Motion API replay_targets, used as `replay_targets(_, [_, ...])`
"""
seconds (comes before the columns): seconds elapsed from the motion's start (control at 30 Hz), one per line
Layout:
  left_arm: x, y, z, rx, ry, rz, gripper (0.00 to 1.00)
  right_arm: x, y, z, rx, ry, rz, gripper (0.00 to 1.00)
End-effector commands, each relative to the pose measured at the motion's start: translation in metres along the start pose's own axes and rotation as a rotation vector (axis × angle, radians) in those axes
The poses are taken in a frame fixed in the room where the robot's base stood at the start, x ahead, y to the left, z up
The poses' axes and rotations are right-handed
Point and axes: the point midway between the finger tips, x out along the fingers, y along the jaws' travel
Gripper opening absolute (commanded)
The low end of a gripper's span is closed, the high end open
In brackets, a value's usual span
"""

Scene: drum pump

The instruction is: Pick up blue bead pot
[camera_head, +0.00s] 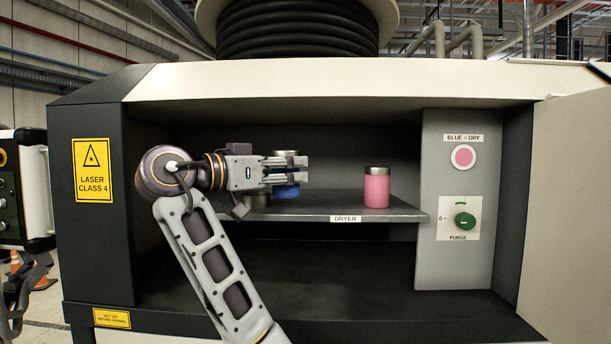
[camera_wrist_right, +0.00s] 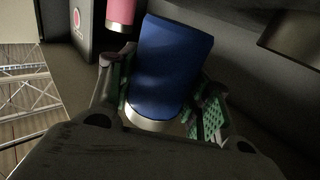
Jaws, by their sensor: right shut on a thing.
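The blue bead pot (camera_head: 286,192) is at the left part of the dryer shelf (camera_head: 330,212), with a silver cap (camera_head: 285,153). My right gripper (camera_head: 303,170) reaches in from the left and is shut around its middle, hiding much of it in the head view. In the right wrist view the pot (camera_wrist_right: 172,62) stands between the two green-padded fingers (camera_wrist_right: 165,105), its silver end toward the palm. I cannot tell whether its base touches the shelf. My left gripper is not in view.
A pink pot (camera_head: 376,188) with a silver cap stands on the shelf to the right. A greyish metal item (camera_head: 257,200) shows partly behind my gripper. A panel (camera_head: 458,190) with a pink light and a green knob (camera_head: 465,221) bounds the bay on the right.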

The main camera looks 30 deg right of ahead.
Motion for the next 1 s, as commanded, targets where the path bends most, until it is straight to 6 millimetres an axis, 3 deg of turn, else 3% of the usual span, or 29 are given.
replay_targets(0.2, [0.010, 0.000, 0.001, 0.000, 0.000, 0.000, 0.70, -0.044, 0.000, 0.001, 0.001, 0.002, -0.003, 0.20])
replay_targets(0.5, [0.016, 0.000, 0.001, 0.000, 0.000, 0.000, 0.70, -0.085, 0.000, 0.000, 0.001, 0.002, -0.001, 0.20])
replay_targets(1.0, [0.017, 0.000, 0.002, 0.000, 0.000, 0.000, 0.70, -0.099, 0.000, -0.001, 0.001, 0.001, 0.000, 0.20])
